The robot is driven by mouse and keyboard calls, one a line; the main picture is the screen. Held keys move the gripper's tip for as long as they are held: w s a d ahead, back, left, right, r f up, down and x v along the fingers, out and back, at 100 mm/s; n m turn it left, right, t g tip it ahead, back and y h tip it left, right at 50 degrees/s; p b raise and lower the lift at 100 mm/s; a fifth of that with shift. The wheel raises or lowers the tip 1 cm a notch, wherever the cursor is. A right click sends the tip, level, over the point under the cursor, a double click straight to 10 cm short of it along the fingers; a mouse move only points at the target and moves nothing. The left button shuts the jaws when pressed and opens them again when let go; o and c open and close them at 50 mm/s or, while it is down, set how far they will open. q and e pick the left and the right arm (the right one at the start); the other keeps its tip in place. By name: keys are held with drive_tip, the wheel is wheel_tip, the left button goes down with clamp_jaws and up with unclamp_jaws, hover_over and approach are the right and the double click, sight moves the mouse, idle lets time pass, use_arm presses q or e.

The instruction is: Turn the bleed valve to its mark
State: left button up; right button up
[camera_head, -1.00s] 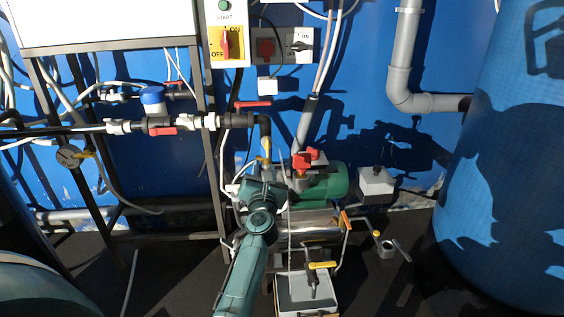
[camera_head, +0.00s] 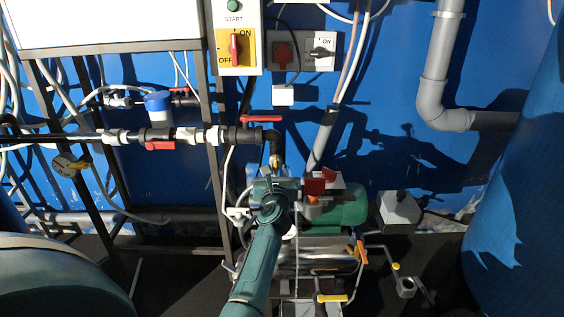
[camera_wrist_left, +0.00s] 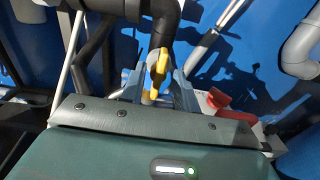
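A yellow valve handle (camera_head: 275,161) sits below the black pipe elbow, and no label shows whether it is the bleed valve. It also shows in the left wrist view (camera_wrist_left: 156,72), upright under the black pipe. My left gripper (camera_head: 270,180) is just in front of it in the head view. In the left wrist view the two blue-grey fingers of this gripper (camera_wrist_left: 157,88) stand apart on either side of the yellow handle, with gaps visible. I cannot tell whether either finger touches it. I see no clear mark for the valve. My right gripper is not in view.
A red-topped part (camera_head: 315,186) and a green motor (camera_head: 347,208) stand close to the right of my gripper. Other yellow handles (camera_head: 331,298) are lower down. A pipe with a red lever (camera_head: 263,119) runs above. A large blue tank (camera_head: 520,215) stands at right.

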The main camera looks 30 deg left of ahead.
use_arm(q)
drive_tip(key=shift+w+a, duration=0.25)
drive_tip(key=shift+w, duration=0.15)
clamp_jaws()
